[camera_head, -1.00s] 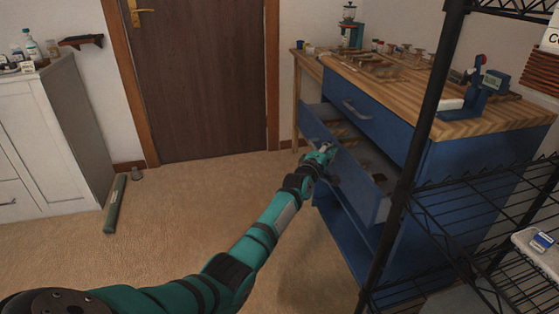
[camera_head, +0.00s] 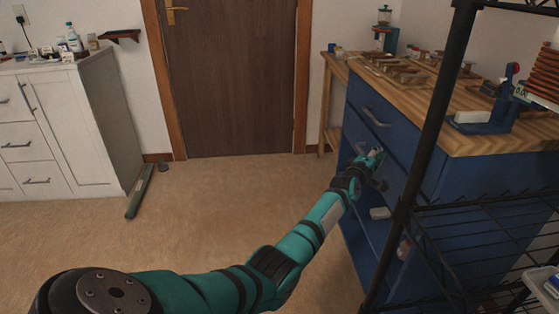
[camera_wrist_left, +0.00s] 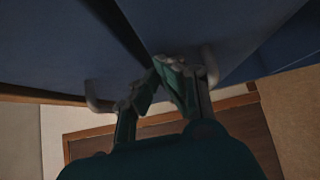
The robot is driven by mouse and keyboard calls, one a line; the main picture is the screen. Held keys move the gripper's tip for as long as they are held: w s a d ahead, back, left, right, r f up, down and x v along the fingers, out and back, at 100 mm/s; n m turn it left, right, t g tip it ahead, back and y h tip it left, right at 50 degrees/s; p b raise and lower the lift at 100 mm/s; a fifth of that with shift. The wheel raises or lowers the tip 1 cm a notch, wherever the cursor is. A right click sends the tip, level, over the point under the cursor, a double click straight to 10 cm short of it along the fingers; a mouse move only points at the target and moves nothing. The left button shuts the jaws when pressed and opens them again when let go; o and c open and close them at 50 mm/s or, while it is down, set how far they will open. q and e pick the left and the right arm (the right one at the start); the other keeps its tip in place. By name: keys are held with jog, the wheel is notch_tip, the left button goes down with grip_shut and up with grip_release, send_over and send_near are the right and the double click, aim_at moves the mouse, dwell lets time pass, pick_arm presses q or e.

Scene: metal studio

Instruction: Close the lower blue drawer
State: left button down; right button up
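The lower blue drawer (camera_head: 396,172) is in the blue cabinet under the wooden worktop, below the upper drawer (camera_head: 385,122). Its front now stands close to the cabinet face. Whether a small gap remains is hard to tell, as my arm hides part of it. My left gripper (camera_head: 375,157) is at this drawer's front. In the left wrist view its fingertips (camera_wrist_left: 160,72) meet near the blue front, beside a metal handle (camera_wrist_left: 210,66), with nothing visible between them. Another handle (camera_wrist_left: 94,97) shows farther left, past a dark gap. My right gripper is out of view.
A black wire rack (camera_head: 425,150) stands close in front of the cabinet's right side. An open shelf below the drawer holds a pale box (camera_head: 380,213). A green object (camera_head: 140,192) lies on the floor by the white cabinet (camera_head: 85,130). The carpet between is clear.

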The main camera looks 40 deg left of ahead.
pick_arm(q)
jog(key=shift+d+r, duration=0.25)
jog(key=shift+d, duration=0.05)
jog(key=s, duration=1.2)
jog(key=shift+d+f, duration=0.15)
jog(key=shift+f, duration=0.05)
